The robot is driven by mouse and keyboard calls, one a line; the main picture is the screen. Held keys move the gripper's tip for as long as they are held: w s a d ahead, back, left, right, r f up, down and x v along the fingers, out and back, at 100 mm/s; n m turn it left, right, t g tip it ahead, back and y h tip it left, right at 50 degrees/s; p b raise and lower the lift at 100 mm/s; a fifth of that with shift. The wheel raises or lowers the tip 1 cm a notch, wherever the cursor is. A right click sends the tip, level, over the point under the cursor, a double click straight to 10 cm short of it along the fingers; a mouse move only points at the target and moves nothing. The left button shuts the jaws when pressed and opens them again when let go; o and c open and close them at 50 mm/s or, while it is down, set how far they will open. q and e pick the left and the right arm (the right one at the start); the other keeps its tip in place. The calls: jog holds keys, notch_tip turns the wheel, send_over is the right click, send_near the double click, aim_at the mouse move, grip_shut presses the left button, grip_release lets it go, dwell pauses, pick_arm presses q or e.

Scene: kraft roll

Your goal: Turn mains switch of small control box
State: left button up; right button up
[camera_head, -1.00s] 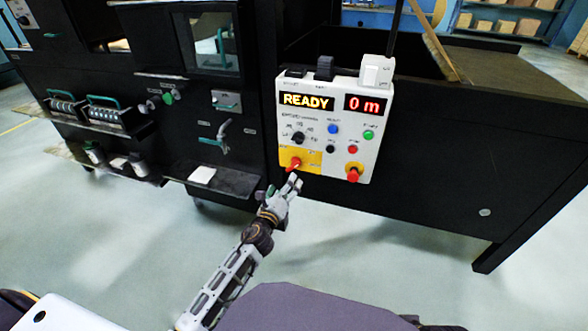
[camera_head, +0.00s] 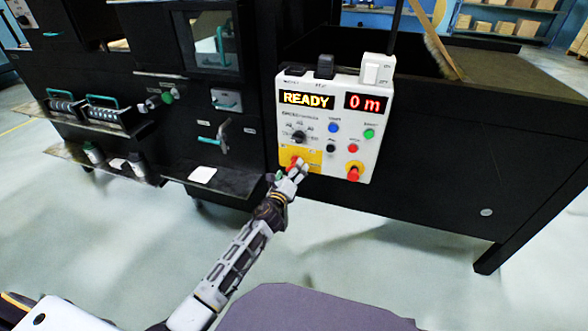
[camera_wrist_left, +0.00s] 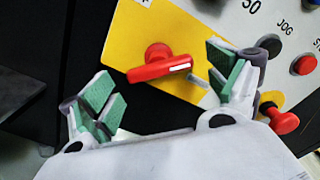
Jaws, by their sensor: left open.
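The small control box (camera_head: 345,113) is white, with lit displays reading "READY" and "0 m". The mains switch is a red handle on a yellow plate (camera_head: 313,157) at its lower left. My left gripper (camera_head: 293,167) is right in front of it and partly hides it. In the left wrist view the red mains switch (camera_wrist_left: 160,63) lies between and beyond the two green-padded fingertips of my open left gripper (camera_wrist_left: 162,88), tilted slightly, with a white mark on its right end. No contact shows. My right gripper is not in view.
A red emergency knob (camera_head: 353,173) sits right of the switch, close to one finger in the left wrist view (camera_wrist_left: 284,121). Several small buttons and a black dial (camera_head: 299,137) are above. A dark shelf (camera_head: 215,180) juts out to the left.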

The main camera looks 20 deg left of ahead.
pick_arm(q)
jog(key=shift+w, duration=1.15)
jog(key=c, duration=1)
jog(key=shift+c, duration=0.2)
